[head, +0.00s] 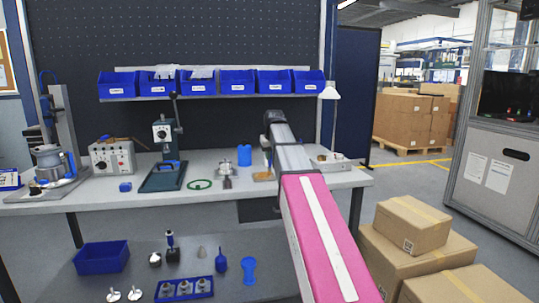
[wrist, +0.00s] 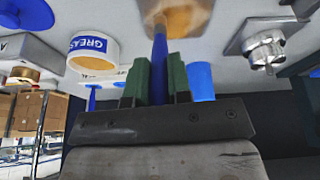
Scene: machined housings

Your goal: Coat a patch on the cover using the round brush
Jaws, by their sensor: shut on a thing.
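My gripper (wrist: 160,66) shows in the wrist view with its green fingers shut on the blue handle of the round brush (wrist: 160,42). The brush's far end meets or overlaps a pale piece with an amber-tan face (wrist: 187,20), which looks like the cover. I cannot tell whether the bristles touch it. In the head view a tan piece (head: 263,177) lies on the bench below my arm's end, and my gripper is mostly hidden there. A white pot labelled GREASE (wrist: 93,62) stands to the left in the wrist view.
A metal housing (wrist: 265,47) and a blue cylinder (wrist: 201,82) are close by on the right in the wrist view. The cylinder also shows in the head view (head: 244,155).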

